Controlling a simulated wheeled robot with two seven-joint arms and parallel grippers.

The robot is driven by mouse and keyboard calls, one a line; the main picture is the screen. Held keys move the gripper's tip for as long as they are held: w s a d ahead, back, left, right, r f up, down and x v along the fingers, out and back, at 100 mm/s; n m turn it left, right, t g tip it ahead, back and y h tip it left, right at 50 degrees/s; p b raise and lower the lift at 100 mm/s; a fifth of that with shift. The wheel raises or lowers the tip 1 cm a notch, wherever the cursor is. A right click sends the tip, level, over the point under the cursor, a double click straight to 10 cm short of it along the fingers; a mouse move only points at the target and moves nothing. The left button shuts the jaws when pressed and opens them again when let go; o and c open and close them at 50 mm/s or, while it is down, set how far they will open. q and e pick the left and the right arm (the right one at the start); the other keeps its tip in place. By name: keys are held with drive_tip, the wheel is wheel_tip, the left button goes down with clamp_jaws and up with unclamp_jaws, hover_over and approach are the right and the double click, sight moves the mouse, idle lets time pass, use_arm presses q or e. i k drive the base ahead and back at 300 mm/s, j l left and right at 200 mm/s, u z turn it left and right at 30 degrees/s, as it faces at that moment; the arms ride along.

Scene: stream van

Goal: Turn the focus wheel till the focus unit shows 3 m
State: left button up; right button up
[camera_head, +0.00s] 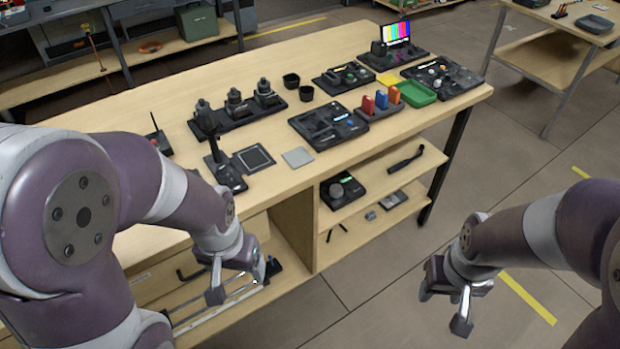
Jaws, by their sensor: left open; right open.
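I cannot tell for sure which device is the focus unit, and no 3 m reading can be made out. A dark box with a round grey knob (336,189) sits on the shelf under the bench. Dark panels with small knobs stand on the bench top, one near the middle back (344,77) and one at the right end (441,76). My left gripper (237,284) is open, low before the bench front by a pale rail. My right gripper (443,308) is open and empty over the floor, right of the bench.
The wooden bench (185,88) holds three dark lens-like pieces on a base (238,107), a colour-bar screen (395,32), a green tray (416,93) and an upright post (211,136). The shelf holds a black handle (406,160).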

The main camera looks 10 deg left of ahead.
sight(336, 191)
drive_tip(key=i+l, duration=0.2)
drive_tip(key=l, duration=0.15)
drive_tip(key=i+l+u, duration=0.1)
drive_tip(key=l, duration=0.25)
drive_tip(key=i+l, duration=0.3)
drive_tip(key=i+l+u, duration=0.15)
drive_tip(key=l, duration=0.3)
drive_tip(key=i+l, duration=0.2)
drive_tip(key=l, duration=0.2)
drive_tip(key=i+l+u, duration=0.1)
drive_tip(key=l, duration=0.3)
drive_tip(key=i, duration=0.05)
